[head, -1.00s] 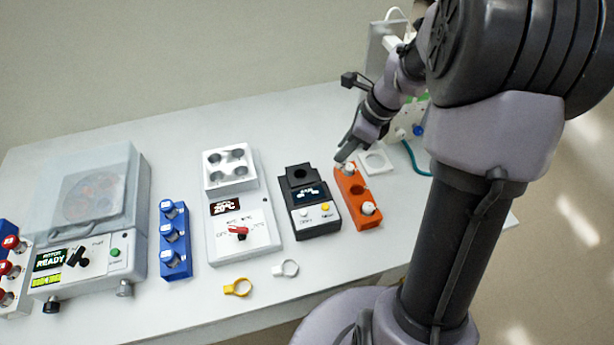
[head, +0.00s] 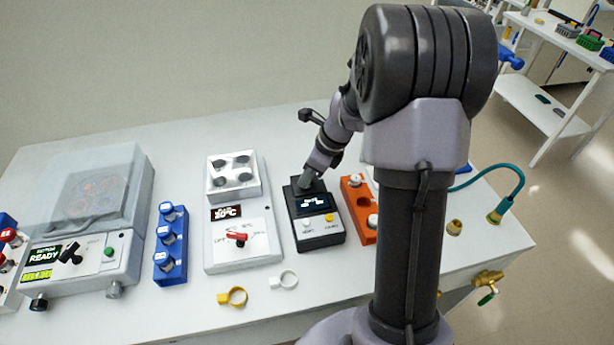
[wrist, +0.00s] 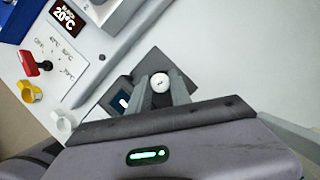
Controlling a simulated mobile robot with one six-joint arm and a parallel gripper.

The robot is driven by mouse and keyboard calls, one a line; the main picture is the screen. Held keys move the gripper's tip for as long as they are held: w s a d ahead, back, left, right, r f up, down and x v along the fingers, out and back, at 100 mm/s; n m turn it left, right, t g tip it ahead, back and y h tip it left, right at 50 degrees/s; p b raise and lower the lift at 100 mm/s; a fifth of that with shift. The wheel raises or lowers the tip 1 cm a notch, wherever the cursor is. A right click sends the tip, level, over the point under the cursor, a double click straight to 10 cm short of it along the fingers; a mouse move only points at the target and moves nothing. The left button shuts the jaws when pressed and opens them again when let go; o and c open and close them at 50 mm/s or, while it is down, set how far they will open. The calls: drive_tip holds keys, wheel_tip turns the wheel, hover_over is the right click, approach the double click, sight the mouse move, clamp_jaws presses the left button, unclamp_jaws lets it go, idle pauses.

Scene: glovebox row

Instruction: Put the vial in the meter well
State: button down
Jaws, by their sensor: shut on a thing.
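My gripper (head: 306,186) is at the back of the black meter (head: 320,231), over the place of its well. It is shut on a vial, whose white cap (wrist: 160,83) shows between the two fingers in the wrist view. The fingers and cap hide the well, and the vial's body is out of sight. I cannot tell whether the vial is above the well or partly inside it. The meter's dark housing and lit display (wrist: 122,101) show beside the fingers in the wrist view.
An orange rack (head: 356,211) with two white-capped vials stands close right of the meter. A white heater block (head: 244,249) stands to its left, then a blue rack (head: 171,246) and a centrifuge (head: 82,262). A yellow ring (head: 233,297) and a white ring (head: 284,279) lie in front.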

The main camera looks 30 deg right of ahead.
drive_tip(key=shift+f, duration=0.1)
drive_tip(key=c, duration=1.2)
unclamp_jaws()
